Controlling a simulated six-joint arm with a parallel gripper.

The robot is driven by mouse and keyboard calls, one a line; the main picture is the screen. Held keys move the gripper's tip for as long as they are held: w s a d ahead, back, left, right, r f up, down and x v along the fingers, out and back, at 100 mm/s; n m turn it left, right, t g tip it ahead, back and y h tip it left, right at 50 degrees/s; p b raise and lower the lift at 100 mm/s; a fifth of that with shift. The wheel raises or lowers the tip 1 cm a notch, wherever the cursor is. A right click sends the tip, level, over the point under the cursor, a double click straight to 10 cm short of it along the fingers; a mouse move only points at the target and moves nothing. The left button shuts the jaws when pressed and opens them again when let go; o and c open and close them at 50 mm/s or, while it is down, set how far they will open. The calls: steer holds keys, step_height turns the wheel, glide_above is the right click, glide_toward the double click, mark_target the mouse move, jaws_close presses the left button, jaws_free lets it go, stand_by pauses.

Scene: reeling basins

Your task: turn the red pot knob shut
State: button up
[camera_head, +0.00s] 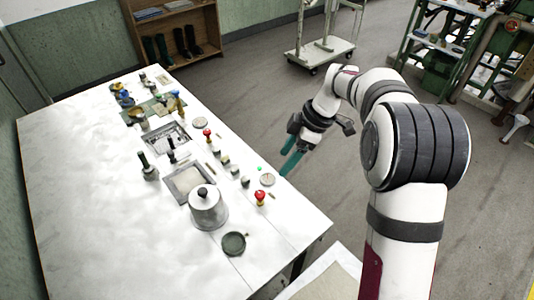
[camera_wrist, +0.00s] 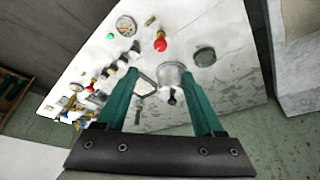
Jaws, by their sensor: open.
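A red knob (camera_head: 260,196) stands on the white bench top near the right edge, close to the silver lidded pot (camera_head: 208,208). In the wrist view the red knob (camera_wrist: 160,42) is beyond the fingertips, and the pot (camera_wrist: 172,78) shows between the fingers. A second red knob (camera_head: 207,133) sits farther back along the bench; it shows small in the wrist view (camera_wrist: 90,88). My gripper (camera_head: 289,164) is open and empty, with teal fingers, above the bench's right edge and apart from both knobs. The fingers also show in the wrist view (camera_wrist: 162,76).
A round gauge (camera_head: 267,180) and a green light (camera_head: 259,168) are beside the near red knob. Several small dark knobs (camera_head: 234,170) line the bench, near a basin (camera_head: 188,181). A dark disc (camera_head: 233,243) lies in front. The bench's left side is clear.

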mark_target(261, 194)
steer(key=x, duration=1.5)
steer(key=shift+f, duration=0.25)
steer(key=shift+c, duration=0.2)
jaws_close()
